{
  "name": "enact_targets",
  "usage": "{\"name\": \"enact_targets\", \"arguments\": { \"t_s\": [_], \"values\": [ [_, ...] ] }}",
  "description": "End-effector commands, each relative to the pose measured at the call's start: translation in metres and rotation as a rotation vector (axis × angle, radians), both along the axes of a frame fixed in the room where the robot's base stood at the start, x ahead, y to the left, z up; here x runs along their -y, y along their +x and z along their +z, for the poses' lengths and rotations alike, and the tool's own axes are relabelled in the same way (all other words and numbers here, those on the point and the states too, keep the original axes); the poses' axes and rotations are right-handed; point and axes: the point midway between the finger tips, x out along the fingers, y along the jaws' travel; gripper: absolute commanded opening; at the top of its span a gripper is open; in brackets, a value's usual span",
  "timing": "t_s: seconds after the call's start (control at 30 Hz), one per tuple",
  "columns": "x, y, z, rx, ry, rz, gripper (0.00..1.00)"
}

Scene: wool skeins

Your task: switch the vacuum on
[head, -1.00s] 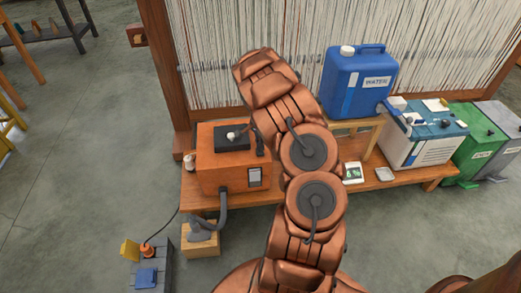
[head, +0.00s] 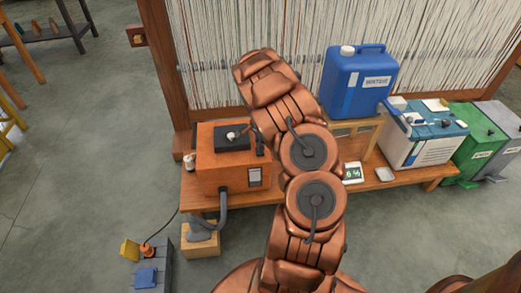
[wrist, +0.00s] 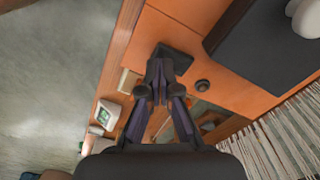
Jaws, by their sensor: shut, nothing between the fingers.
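An orange box-shaped machine (head: 221,178), which I take for the vacuum, stands on the left of the wooden bench. It has a dark top plate with a pale knob and a grey hose (head: 222,205) at its front. In the wrist view its orange surface (wrist: 185,15) fills the upper middle. My gripper (wrist: 160,72) is shut and empty, its tips over or against a dark square part (wrist: 178,60) on that surface; I cannot tell whether they touch. A round black knob (wrist: 203,86) sits just right of the tips. In the head view my arm mostly hides the gripper.
A small display unit (head: 352,172) lies on the bench (head: 405,182), right of my arm. A blue water canister (head: 352,85) and a white-and-blue box (head: 425,138) stand to the right. Loom threads rise behind. A pale box (head: 201,240) stands under the hose.

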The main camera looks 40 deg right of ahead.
Motion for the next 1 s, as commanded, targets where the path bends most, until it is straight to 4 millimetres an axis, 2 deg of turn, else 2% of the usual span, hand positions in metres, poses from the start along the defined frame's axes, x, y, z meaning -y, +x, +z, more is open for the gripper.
{"name": "enact_targets", "arguments": {
  "t_s": [1.0],
  "values": [
    [0.000, 0.000, -0.013, 0.000, 0.001, -0.001, 0.00]
  ]
}}
